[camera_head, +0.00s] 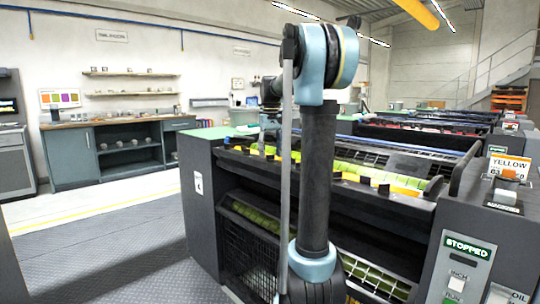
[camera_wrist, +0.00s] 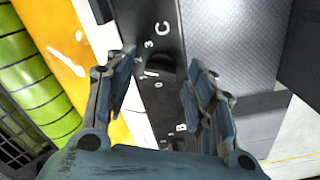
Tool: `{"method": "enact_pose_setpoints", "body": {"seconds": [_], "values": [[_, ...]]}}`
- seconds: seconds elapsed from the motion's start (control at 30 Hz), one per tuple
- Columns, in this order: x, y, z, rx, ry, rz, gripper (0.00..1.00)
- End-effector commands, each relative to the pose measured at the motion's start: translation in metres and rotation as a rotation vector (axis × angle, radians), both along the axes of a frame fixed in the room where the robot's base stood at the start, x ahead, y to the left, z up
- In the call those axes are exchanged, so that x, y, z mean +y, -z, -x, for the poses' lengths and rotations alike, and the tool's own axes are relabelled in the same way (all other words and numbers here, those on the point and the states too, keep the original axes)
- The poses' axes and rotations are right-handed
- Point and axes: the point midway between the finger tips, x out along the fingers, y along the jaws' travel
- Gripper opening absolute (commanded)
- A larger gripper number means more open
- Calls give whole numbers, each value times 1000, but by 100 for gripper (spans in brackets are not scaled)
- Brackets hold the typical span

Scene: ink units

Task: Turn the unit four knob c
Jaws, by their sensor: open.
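In the wrist view a dark panel strip carries a white letter C and the marks 3, 2, 1, 0 in an arc. A dark knob, knob c (camera_wrist: 168,70), sits beside these marks. My gripper (camera_wrist: 159,62) is open, its two blue-grey fingers apart on either side of the knob and its scale. I cannot tell whether either finger touches it. In the head view the yellow ink unit (camera_head: 198,182) stands in front of me with small black knobs along its top. My gripper there is largely hidden behind my arm.
A letter B (camera_wrist: 181,127) marks the neighbouring position on the strip. Yellow-green rollers (camera_wrist: 35,75) and a yellow strip lie to the left. A control panel (camera_head: 462,262) reading STOPPED stands at the right. Open floor (camera_head: 110,245) lies to the left.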

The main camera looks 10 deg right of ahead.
Motion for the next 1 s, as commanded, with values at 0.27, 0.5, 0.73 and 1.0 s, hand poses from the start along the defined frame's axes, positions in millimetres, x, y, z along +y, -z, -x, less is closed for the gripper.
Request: {"method": "enact_pose_setpoints", "body": {"seconds": [0.27,0.5,0.73,1.0], "values": [[0,7,0,0,0,0,50],[0,7,0,0,0,0,27],[0,7,0,0,0,0,6],[0,7,0,0,43,0,6]]}}
